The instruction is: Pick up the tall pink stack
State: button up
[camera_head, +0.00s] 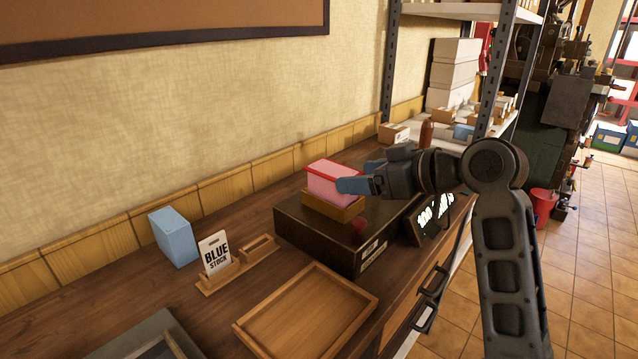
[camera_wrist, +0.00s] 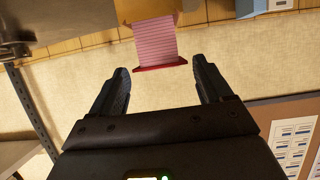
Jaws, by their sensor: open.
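The tall pink stack (camera_head: 332,188) has a red top and pale pink layered sides. It stands upright in a low tan wooden holder (camera_head: 322,208) on a dark box (camera_head: 305,233). In the wrist view, the pink stack (camera_wrist: 155,42) appears upside down, its red top near the level of the fingertips, with a gap at each side. My gripper (camera_head: 360,177) is open and empty, its blue fingers pointing left at the stack's right side. The near finger overlaps the stack's edge in the head view; I cannot tell whether they touch.
A blue block (camera_head: 172,238) and a "BLUE STOCK" sign (camera_head: 215,253) stand at left. An empty wooden tray (camera_head: 240,325) lies in front of the dark box. A dark display (camera_head: 430,218) stands right of the box.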

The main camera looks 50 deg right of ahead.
aim_at(333, 178)
jog(key=shift+p+x, duration=0.6)
jog(key=shift+x, duration=3.4)
jog(key=shift+f, duration=0.1)
jog(key=shift+s, duration=0.1)
jog(key=shift+c, duration=0.3)
jog(key=c, duration=1.3)
